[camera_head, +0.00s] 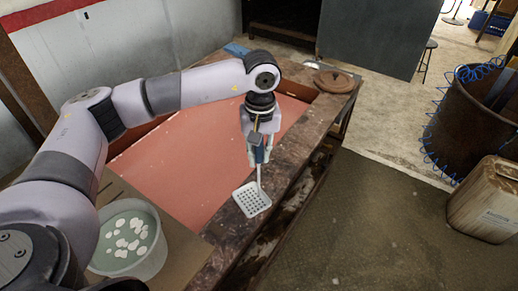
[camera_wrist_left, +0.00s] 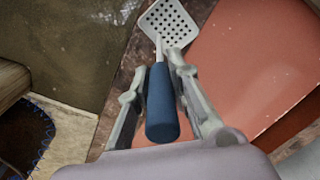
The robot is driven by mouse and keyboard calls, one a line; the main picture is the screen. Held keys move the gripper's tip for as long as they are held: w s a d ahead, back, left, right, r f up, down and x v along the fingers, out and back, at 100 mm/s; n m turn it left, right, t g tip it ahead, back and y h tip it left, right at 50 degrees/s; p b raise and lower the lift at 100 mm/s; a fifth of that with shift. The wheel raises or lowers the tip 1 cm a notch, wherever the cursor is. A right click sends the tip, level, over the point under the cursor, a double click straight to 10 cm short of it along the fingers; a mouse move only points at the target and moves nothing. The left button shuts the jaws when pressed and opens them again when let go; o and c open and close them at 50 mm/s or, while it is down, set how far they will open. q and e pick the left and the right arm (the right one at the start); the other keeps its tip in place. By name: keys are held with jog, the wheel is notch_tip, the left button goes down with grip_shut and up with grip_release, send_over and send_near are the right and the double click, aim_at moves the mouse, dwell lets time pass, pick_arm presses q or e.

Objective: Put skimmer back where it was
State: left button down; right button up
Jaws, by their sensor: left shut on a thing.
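The skimmer has a blue handle and a white, square head full of holes (camera_head: 252,198). My left gripper (camera_head: 258,157) points down and is shut on the blue handle, over the wooden edge of the red-topped table. The skimmer's head hangs below it over the wooden edge; I cannot tell whether it touches. In the left wrist view, the blue handle (camera_wrist_left: 162,105) lies between the two fingers, with the perforated head (camera_wrist_left: 168,22) beyond the fingertips. My right gripper is not in view. I cannot make out a rack or rail for the skimmer.
A pale bucket (camera_head: 150,262) with white pieces in liquid stands at the lower left. The red tabletop (camera_head: 190,150) is largely bare. A round brown lid (camera_head: 334,80) lies at the table's far corner.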

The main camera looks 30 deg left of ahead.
pick_arm(q)
jog(key=shift+f+b, duration=0.15)
jog(key=shift+b, duration=0.15)
jog(key=c, duration=1.5)
grip_release()
jog(key=shift+r, duration=0.2)
notch_tip(320, 180, up, 11)
jog(key=b, duration=0.3)
jog(key=shift+w+d+b, duration=0.1)
jog(key=shift+b, duration=0.3)
jog(key=shift+r, duration=0.5)
